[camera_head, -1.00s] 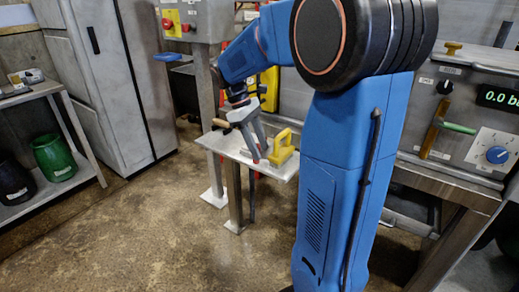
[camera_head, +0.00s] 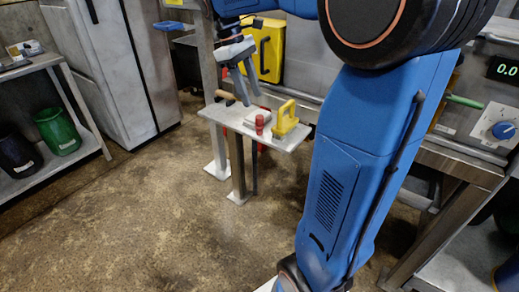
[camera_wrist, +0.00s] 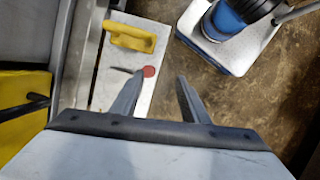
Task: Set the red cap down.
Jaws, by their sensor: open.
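The red cap (camera_head: 260,125) stands on a small pale side table (camera_head: 290,142), beside a yellow handle-shaped piece (camera_head: 285,118). In the wrist view the cap (camera_wrist: 149,72) shows as a red disc on the table (camera_wrist: 112,88), with the yellow piece (camera_wrist: 133,38) beyond it. My gripper (camera_head: 250,99) is open and empty, above the table and clear of the cap. In the wrist view its two fingers (camera_wrist: 160,77) are spread apart, and the cap appears near the left fingertip.
A pale flat block (camera_head: 257,115) and a wooden handle (camera_head: 225,97) also lie on the table. A yellow box (camera_head: 268,52) is behind my gripper. The compactor panel (camera_head: 480,105) is at the right. A shelf with a green bin (camera_head: 56,130) is at the left. Open floor lies in front.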

